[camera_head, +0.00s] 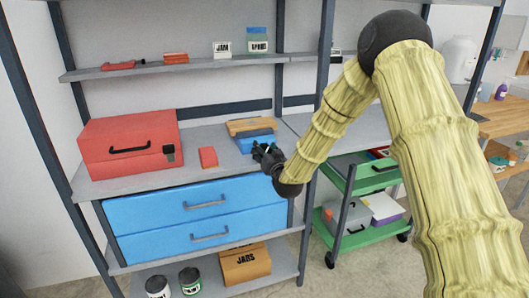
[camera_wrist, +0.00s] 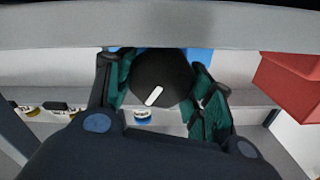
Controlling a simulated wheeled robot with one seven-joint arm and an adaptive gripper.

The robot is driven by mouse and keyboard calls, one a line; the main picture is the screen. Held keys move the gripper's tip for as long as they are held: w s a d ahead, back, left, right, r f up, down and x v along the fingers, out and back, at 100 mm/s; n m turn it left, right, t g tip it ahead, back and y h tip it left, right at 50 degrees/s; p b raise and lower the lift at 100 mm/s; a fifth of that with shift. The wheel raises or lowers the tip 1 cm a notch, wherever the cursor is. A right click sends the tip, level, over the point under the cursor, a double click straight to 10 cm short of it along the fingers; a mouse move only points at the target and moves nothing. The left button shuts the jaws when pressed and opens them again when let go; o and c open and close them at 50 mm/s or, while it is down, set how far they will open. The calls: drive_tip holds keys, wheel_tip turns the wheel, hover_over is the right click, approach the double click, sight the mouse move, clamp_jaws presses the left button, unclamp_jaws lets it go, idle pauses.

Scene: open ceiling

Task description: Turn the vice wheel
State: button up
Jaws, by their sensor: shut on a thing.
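The vice (camera_head: 262,138) is a blue body on the middle shelf, right of centre of the head view. Its wheel is a black round knob (camera_wrist: 165,70) with a white mark on its face, seen close up in the wrist view. My gripper (camera_head: 266,152) reaches it from the front right. In the wrist view, green-padded fingers stand on either side of the knob and are shut on it. In the head view, the gripper hides the knob and part of the vice.
A red toolbox (camera_head: 130,145) and a small red box (camera_head: 208,157) stand left of the vice. A wooden block (camera_head: 249,125) lies behind it. Blue drawers (camera_head: 200,220) sit below. The upper shelf (camera_head: 190,66) runs above. A green cart (camera_head: 365,235) stands at right.

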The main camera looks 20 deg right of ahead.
drive_tip(key=o, duration=1)
drive_tip(key=s, duration=1.2)
drive_tip(key=shift+d, duration=0.25)
drive_tip(key=shift+f, duration=0.1)
